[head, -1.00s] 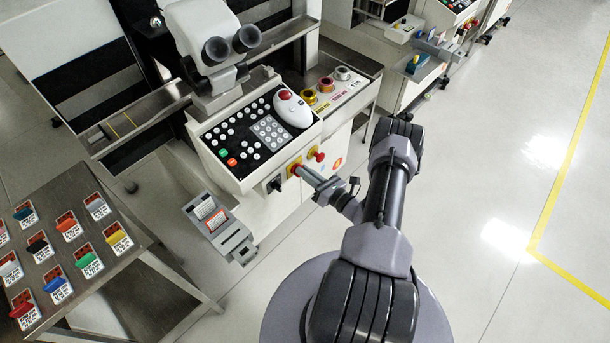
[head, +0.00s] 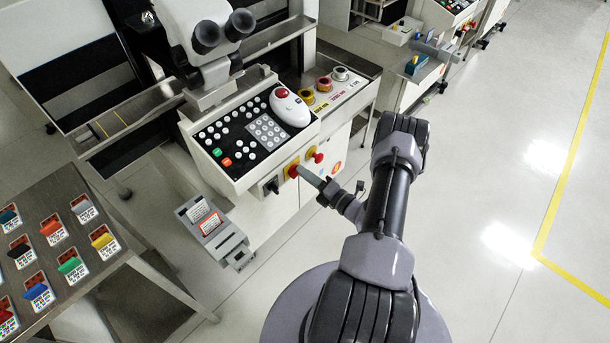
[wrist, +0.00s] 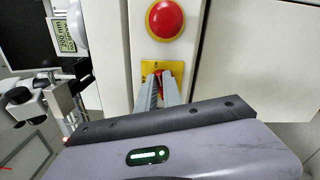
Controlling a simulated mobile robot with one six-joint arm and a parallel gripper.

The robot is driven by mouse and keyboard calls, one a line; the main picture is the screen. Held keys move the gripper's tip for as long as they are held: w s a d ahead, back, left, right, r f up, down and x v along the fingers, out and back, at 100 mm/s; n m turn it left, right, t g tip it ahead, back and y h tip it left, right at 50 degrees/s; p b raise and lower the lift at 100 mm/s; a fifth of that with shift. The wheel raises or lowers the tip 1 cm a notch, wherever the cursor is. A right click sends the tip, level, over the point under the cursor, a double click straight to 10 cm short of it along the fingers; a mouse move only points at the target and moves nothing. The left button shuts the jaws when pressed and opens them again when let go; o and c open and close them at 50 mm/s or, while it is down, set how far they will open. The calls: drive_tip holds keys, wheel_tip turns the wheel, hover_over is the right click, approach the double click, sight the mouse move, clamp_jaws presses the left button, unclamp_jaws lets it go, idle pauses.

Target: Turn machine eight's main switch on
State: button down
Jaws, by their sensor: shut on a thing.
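Machine eight's main switch has a yellow plate (wrist: 149,67) on the white front panel. It also shows in the head view as a yellow and red patch (head: 291,170) below the keypad console. In the wrist view its red knob (wrist: 165,74) sits between the two grey fingers of my gripper (wrist: 160,84). My gripper (head: 303,172) is shut on this knob, reaching it from the right in the head view. The fingers hide most of the knob, so I cannot tell its turn angle.
A red emergency button with a yellow ring (wrist: 165,18) is close beside the switch. A black knob (head: 271,186) is on its other side. A grey holder with cards (head: 214,229) juts out at the left. Floor at right is clear.

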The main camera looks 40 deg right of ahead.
drive_tip(key=shift+f+m+b, duration=0.2)
drive_tip(key=shift+m+b, duration=0.15)
drive_tip(key=shift+m, duration=1.15)
drive_tip(key=c, duration=1.5)
unclamp_jaws()
drive_tip(key=s+d+p, duration=0.1)
drive_tip(key=s+p, duration=0.2)
drive_tip(key=s, duration=1.4)
drive_tip(key=shift+s+d, duration=0.15)
drive_tip(key=shift+s, duration=0.05)
